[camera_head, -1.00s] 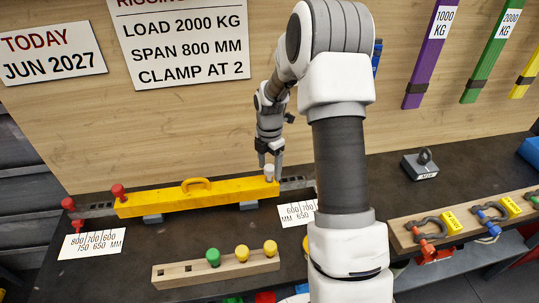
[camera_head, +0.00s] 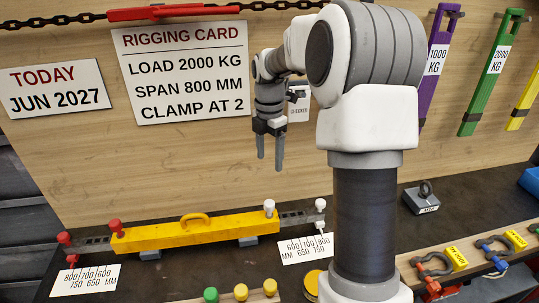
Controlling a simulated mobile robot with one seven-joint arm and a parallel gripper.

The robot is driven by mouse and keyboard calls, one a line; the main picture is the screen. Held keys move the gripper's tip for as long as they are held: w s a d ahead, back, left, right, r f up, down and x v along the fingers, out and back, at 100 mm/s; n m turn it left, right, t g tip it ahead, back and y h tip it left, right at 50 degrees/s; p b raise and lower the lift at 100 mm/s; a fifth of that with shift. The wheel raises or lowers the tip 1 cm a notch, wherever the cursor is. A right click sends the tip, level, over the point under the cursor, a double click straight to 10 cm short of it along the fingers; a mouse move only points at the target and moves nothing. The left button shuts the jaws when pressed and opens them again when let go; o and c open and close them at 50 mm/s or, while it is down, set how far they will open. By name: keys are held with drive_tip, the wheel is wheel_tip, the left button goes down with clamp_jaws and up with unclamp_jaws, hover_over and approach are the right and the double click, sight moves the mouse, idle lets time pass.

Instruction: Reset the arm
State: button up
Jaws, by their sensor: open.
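My gripper (camera_head: 270,165) hangs in the air in front of the wooden back board, fingers pointing down. Its two fingers are apart with nothing between them. Below it, and apart from it, the yellow spreader beam (camera_head: 190,233) lies on the dark bench. A red knob (camera_head: 115,227) stands at the beam's left end and a white knob (camera_head: 269,207) at its right end. Another red knob (camera_head: 64,238) is further left, and another white knob (camera_head: 320,205) is further right on the grey bar. My arm covers part of the bench and board.
Scale cards (camera_head: 85,280) lie before the beam, and a wooden strip (camera_head: 262,298) with green and yellow knobs is at the front. A shackle rack (camera_head: 450,262) and a grey weight (camera_head: 421,198) are right. Slings (camera_head: 489,80) hang on the board.

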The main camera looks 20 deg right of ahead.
drive_tip(key=shift+r, duration=0.1)
idle(0.4)
drive_tip(key=s+a+r+m+t+h, duration=0.1)
drive_tip(key=s+a+r+m, duration=0.2)
drive_tip(key=s+r+m, duration=0.25)
drive_tip(key=s+a+r+m+t, duration=0.2)
drive_tip(key=s+a+r+m, duration=0.25)
drive_tip(key=s, duration=0.25)
drive_tip(key=s+a+f+m+t+y, duration=0.1)
drive_tip(key=s+a+m+t, duration=0.1)
drive_tip(key=s+m, duration=0.9)
drive_tip(key=shift+s+a+f+m+t, duration=0.3)
drive_tip(key=shift+s+a+f+m, duration=0.15)
drive_tip(key=shift+s, duration=1)
